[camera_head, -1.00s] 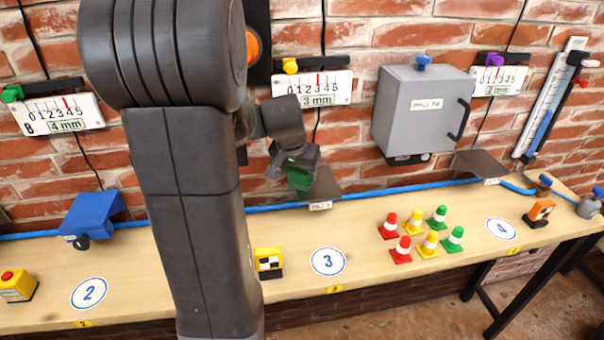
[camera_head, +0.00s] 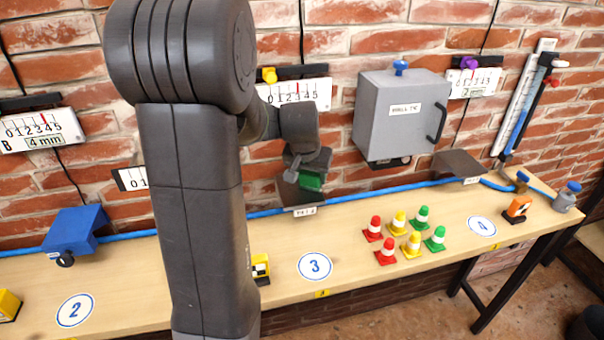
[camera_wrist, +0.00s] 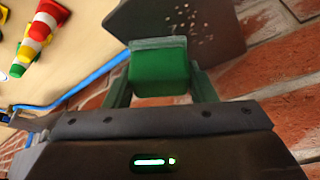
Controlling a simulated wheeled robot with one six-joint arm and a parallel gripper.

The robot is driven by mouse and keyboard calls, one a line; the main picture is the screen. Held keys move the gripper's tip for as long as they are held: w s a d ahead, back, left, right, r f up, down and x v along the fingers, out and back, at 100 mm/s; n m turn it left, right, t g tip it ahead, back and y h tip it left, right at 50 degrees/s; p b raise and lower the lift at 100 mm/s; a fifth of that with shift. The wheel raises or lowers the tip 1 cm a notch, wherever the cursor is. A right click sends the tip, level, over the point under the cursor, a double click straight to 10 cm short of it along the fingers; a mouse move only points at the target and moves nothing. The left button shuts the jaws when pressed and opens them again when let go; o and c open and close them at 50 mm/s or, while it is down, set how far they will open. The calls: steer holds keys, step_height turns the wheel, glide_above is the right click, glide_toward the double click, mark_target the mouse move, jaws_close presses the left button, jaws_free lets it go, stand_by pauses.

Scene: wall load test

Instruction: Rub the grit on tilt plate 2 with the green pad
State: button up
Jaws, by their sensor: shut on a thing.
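My gripper (camera_head: 306,170) is shut on the green pad (camera_head: 312,182), a small block. In the wrist view the pad (camera_wrist: 160,72) sits between the two fingers. A dark tilt plate (camera_head: 287,192) stands behind the bench marker 3, with a small label (camera_head: 304,211) that seems to read tilt 2. The pad is in front of this plate in the head view. In the wrist view the plate (camera_wrist: 222,28) carries pale grit specks (camera_wrist: 186,18) just beyond the pad's top edge. I cannot tell whether the pad touches the plate.
Several red, yellow and green cones (camera_head: 412,243) stand on the bench (camera_head: 350,268) to the right. A grey box (camera_head: 400,115) hangs on the brick wall. A blue hose (camera_head: 380,194) runs along the bench's back. A blue tilted block (camera_head: 75,231) is left.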

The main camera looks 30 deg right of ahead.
steer(key=shift+s+d, duration=0.15)
steer(key=shift+d, duration=0.4)
steer(key=shift+f, duration=0.2)
steer(key=shift+w+a+b, duration=0.2)
steer(key=shift+a+b, duration=0.15)
steer(key=shift+a, duration=0.5)
steer(key=shift+w+a+b, duration=0.15)
steer(key=shift+a+b, duration=0.15)
steer(key=shift+a, duration=0.5)
steer(key=shift+w+a+b, duration=0.2)
steer(key=shift+a+b, duration=0.15)
steer(key=shift+a, duration=0.5)
steer(key=shift+w+a+r+b, duration=0.1)
steer(key=shift+w+a+b, duration=0.1)
steer(key=shift+a, duration=0.6)
steer(key=shift+w+a+r+b, duration=0.1)
steer(key=shift+w+a+b, duration=0.1)
steer(key=shift+a, duration=0.55)
steer(key=shift+r, duration=0.1)
steer(key=shift+r+p, duration=2.15)
steer(key=shift+r, duration=0.8)
